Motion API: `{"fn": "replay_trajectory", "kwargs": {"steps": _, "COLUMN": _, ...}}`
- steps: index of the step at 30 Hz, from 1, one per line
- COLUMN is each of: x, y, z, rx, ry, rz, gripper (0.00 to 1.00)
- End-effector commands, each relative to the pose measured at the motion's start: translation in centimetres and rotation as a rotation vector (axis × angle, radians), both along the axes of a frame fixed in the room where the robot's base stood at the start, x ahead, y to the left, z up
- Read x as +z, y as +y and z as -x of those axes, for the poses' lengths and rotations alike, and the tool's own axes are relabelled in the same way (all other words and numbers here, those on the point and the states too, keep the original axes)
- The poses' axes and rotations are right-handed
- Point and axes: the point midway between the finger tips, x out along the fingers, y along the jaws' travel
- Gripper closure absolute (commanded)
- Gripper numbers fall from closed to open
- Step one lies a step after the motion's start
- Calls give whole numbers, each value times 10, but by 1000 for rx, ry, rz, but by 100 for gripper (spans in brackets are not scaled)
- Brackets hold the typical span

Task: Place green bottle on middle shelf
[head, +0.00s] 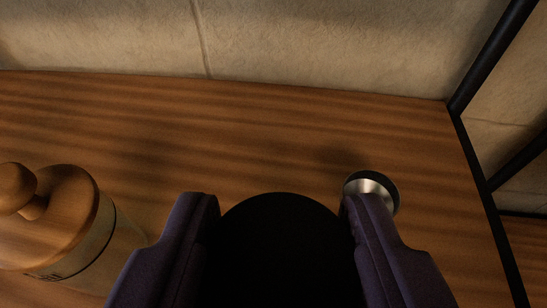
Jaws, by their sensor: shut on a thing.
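My gripper (280,202) is at the bottom middle, with its two purple fingers apart on either side of a dark, round-edged thing (285,255). The fingers are shut on this thing, and it looks almost black. No green shows on it, so I cannot tell if it is the green bottle. It hides the wood behind it, and its lower part runs out of the picture. A brown wooden shelf board (230,135) lies beyond and under my gripper. I cannot tell which shelf level it is, or whether the held thing touches it.
A jar with a knobbed wooden lid (60,215) stands at the left. A small round metal-topped thing with a dark rim (372,187) is partly hidden by the right finger. A black frame (478,150) edges the board at right. A stone wall (330,45) is behind. The board's back middle is bare.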

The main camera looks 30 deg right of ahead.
Motion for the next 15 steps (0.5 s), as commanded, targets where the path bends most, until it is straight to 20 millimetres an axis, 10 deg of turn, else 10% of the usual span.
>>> {"fn": "replay_trajectory", "kwargs": {"steps": 15, "x": -37, "y": -11, "z": -23, "rx": 1, "ry": -1, "rz": 0, "gripper": 100}}
